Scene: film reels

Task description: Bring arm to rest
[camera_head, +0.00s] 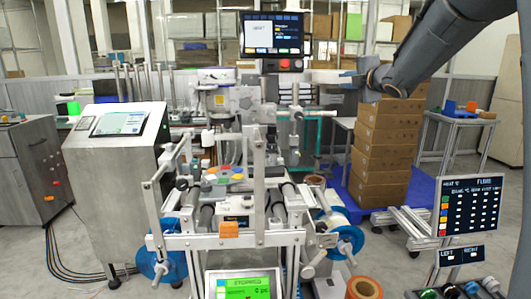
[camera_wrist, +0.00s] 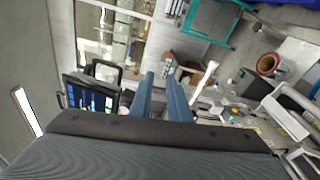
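My arm (camera_head: 435,50) reaches in from the upper right in the head view. My gripper (camera_head: 347,79) is raised, pointing left, and appears in front of the upper right part of the film machine. In the wrist view my gripper (camera_wrist: 160,78) shows two blue fingers standing apart with nothing between them. The film machine (camera_head: 228,242), a metal frame with rollers and blue reels, fills the middle of the head view. A dark monitor (camera_head: 272,34) is mounted at its top; it also shows left of the fingers in the wrist view (camera_wrist: 90,98).
A metal console (camera_head: 118,175) with a tilted screen stands left. Stacked cardboard boxes (camera_head: 385,140) stand on a blue pallet behind the gripper. A small table (camera_head: 460,119) holds coloured blocks at the right. A dark label panel (camera_head: 468,207) is at the lower right. Open floor lies at the left.

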